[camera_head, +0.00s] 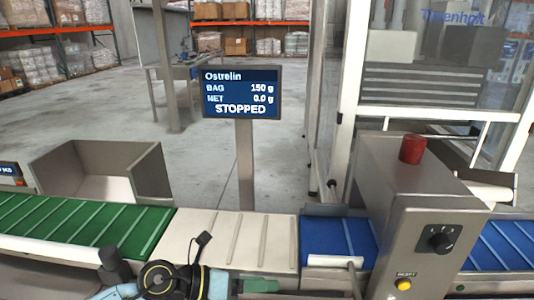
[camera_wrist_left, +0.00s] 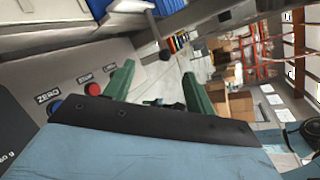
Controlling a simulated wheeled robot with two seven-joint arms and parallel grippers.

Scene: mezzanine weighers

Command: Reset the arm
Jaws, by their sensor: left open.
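My left arm (camera_head: 185,280) comes in along the bottom edge of the head view, in front of the conveyor. My left gripper (camera_head: 258,286) shows there as a small green piece, partly cut off by the frame. In the left wrist view my left gripper (camera_wrist_left: 158,88) has its two green fingers spread apart. Nothing is seen between them. My right gripper is in neither view.
A green belt (camera_head: 85,225), a pale slatted section (camera_head: 225,238) and a blue belt (camera_head: 340,237) run across. A grey housing (camera_head: 395,190) carries a red cap (camera_head: 412,149), a black knob (camera_head: 440,239) and a yellow button (camera_head: 403,284). A display (camera_head: 241,93) reads STOPPED. A panel with a red button (camera_wrist_left: 92,88) is near the left finger.

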